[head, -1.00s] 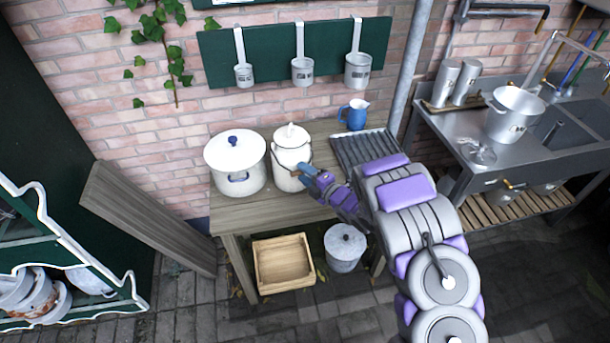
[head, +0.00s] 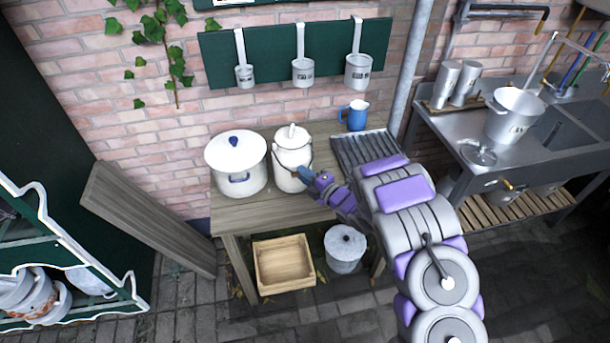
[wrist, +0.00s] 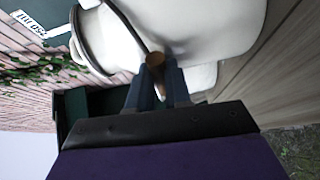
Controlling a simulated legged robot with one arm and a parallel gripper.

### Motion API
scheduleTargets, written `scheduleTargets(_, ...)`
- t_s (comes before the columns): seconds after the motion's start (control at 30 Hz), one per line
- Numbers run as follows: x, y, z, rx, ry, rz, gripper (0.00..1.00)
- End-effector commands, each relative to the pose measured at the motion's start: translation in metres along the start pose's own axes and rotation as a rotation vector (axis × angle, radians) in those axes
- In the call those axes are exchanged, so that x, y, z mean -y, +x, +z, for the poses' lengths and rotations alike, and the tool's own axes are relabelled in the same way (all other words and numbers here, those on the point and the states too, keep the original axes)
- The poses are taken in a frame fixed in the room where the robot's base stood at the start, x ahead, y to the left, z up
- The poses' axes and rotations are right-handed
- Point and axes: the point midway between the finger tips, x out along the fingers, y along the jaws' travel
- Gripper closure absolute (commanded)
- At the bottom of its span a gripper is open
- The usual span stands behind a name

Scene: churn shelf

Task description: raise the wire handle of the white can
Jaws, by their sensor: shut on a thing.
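The white can (head: 289,177) stands upright on the wooden table, its lid (head: 292,136) on top. It fills much of the wrist view (wrist: 205,25), which is turned on its side. Its thin wire handle (wrist: 128,27) runs to a brown grip (wrist: 156,60) between my fingertips. My gripper (wrist: 158,80) is shut on the handle at that grip, close to the can's front right side. In the head view my gripper (head: 304,173) hides the grip and part of the can's side.
A white pot with a blue-knobbed lid (head: 235,148) stands close on the left. A blue jug (head: 355,114) and a ribbed drainer (head: 362,145) are at the right. A wooden crate (head: 283,262) and a grey lidded pail (head: 344,248) are below the table (head: 240,215).

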Motion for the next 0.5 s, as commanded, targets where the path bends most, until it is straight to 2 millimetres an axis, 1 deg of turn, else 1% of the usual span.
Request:
scheduleTargets(0.17,0.0019,-0.001,0.0011,0.004,0.003,-0.007,1.0)
scheduleTargets(0.5,-0.0023,-0.0024,-0.0004,0.0,0.016,-0.04,1.0)
